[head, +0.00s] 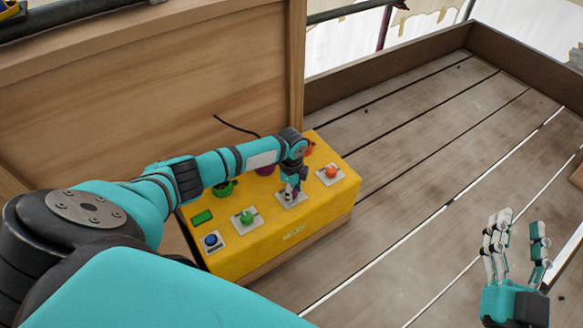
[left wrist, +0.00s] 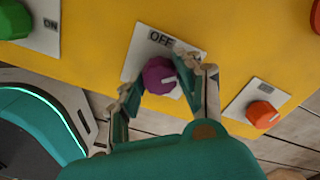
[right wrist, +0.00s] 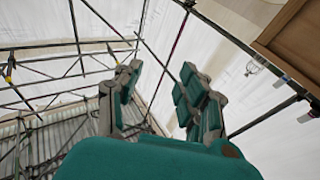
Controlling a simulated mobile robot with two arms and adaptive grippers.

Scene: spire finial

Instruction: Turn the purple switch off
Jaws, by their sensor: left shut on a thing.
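The purple switch (left wrist: 157,76) is a round knob on a white plate (left wrist: 143,47) marked OFF, seen in the left wrist view. A pale mark shows on the knob's right side. My left gripper (left wrist: 154,92) has its fingers on both sides of the knob and is shut on it. In the head view my left gripper (head: 290,188) reaches down to the front row of the yellow control box (head: 325,211) and mostly hides the switch. My right gripper (head: 515,243) is open and empty, well to the right of the box; it also shows in the right wrist view (right wrist: 158,92).
In the head view, a green switch (head: 247,217) and blue button (head: 211,240) lie left of my left gripper, and an orange switch (head: 331,172) lies right. A wooden panel (head: 150,90) stands behind the box. The plank floor (head: 420,180) is clear to the right.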

